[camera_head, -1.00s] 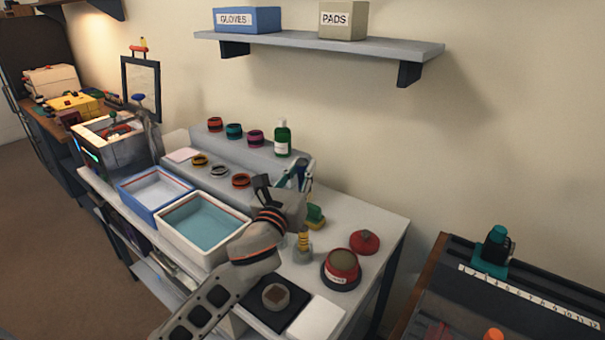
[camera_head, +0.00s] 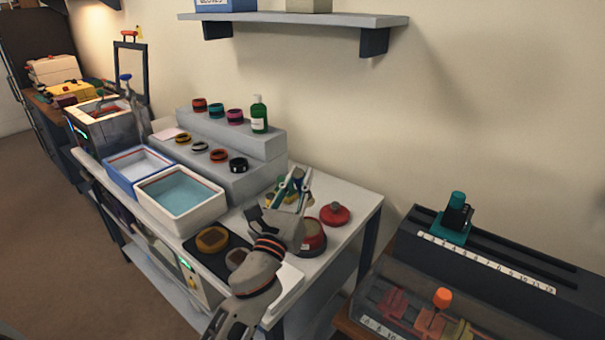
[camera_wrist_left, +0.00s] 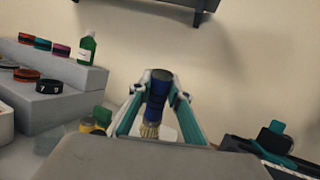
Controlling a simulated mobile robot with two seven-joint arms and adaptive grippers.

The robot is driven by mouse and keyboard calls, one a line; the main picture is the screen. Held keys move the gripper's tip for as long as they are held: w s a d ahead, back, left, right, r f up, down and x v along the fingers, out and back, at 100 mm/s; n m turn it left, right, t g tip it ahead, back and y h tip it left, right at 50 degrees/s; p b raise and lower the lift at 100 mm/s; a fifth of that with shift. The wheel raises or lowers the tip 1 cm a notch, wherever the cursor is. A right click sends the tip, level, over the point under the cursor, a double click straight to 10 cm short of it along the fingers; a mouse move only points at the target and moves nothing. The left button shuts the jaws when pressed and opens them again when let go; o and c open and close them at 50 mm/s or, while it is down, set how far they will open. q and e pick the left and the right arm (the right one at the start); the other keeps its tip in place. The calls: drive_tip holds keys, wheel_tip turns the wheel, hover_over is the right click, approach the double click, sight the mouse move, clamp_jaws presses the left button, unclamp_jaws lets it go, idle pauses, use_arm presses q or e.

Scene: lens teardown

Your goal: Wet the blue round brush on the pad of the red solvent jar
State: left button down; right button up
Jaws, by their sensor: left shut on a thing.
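My left gripper (camera_head: 296,183) is shut on the blue round brush, above the bench and close to the red solvent jar. In the left wrist view the brush's dark blue handle (camera_wrist_left: 158,92) stands between the two teal-edged fingers, with pale bristles (camera_wrist_left: 150,130) pointing down. The bristle tip is hidden by the gripper body. The red solvent jar (camera_head: 315,236) stands on the bench, partly covered by my left gripper, so its pad is mostly hidden. I cannot tell whether the bristles touch the pad. The jar's red lid (camera_head: 335,214) lies behind it. My right gripper is not in view.
A black mat (camera_head: 206,258) with an amber ring (camera_head: 212,239) lies left of my wrist. A white basin of liquid (camera_head: 181,198) and a stepped grey rack (camera_head: 232,172) with lens rings stand farther left. A green bottle (camera_head: 259,116) stands on the rack.

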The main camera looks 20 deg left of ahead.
use_arm(q)
drive_tip(key=shift+s+d+f, duration=0.1)
drive_tip(key=shift+d+f, duration=0.05)
drive_tip(key=shift+f, duration=0.2)
drive_tip(key=shift+f+b, duration=0.7)
wheel_tip(320, 180, down, 4)
drive_tip(key=b, duration=0.4)
drive_tip(key=shift+f, duration=0.25)
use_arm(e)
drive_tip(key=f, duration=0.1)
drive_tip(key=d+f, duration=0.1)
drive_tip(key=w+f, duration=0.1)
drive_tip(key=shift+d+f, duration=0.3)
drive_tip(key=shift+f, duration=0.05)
use_arm(q)
drive_tip(key=shift+r, duration=0.1)
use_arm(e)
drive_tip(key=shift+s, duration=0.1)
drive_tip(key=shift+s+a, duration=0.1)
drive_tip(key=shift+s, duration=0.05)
use_arm(q)
drive_tip(key=shift+f+b, duration=0.55)
drive_tip(key=shift+f, duration=0.2)
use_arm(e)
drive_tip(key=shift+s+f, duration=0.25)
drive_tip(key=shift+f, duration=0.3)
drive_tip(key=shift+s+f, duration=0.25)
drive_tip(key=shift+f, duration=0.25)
